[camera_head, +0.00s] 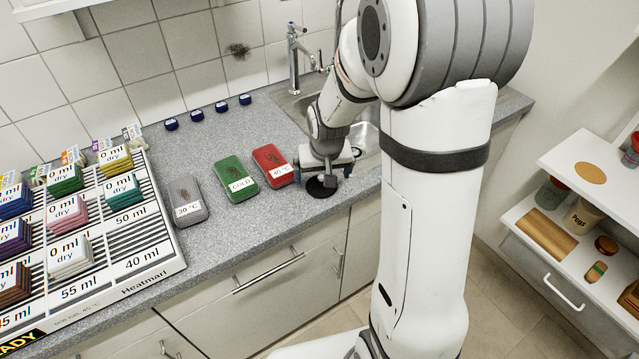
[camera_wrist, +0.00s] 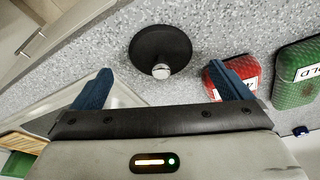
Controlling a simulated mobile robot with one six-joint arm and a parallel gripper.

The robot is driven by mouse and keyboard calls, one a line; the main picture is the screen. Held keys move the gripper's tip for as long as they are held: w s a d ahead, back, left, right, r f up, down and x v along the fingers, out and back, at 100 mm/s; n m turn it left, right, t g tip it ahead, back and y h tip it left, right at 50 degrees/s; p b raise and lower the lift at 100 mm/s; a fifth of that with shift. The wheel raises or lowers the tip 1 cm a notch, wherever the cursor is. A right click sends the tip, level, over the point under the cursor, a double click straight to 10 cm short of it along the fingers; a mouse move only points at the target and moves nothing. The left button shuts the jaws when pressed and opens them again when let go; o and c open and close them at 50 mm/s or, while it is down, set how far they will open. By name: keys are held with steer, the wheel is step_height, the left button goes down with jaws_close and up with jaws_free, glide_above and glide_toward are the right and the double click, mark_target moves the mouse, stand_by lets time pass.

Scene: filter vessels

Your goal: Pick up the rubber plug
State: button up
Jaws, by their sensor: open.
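The rubber plug is a black round disc with a small metal knob. In the wrist view the plug (camera_wrist: 158,48) lies on the grey speckled counter, beyond my fingertips and between their lines. In the head view the plug (camera_head: 320,188) shows near the counter's front edge, partly under my gripper (camera_head: 327,172). In the wrist view my gripper (camera_wrist: 160,80) has two blue fingers spread wide apart with nothing between them. The fingers are apart from the plug.
A red box (camera_head: 271,165), a green box (camera_head: 237,178) and a grey box (camera_head: 188,200) stand left of the plug. The sink (camera_head: 362,140) and tap (camera_head: 293,60) are behind. A labelled rack (camera_head: 150,245) fills the left. Small blue caps (camera_head: 196,115) line the wall.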

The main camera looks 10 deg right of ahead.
mark_target(322, 182)
steer(key=shift+x, duration=1.5)
steer(key=shift+w, duration=0.1)
steer(key=c, duration=1.1)
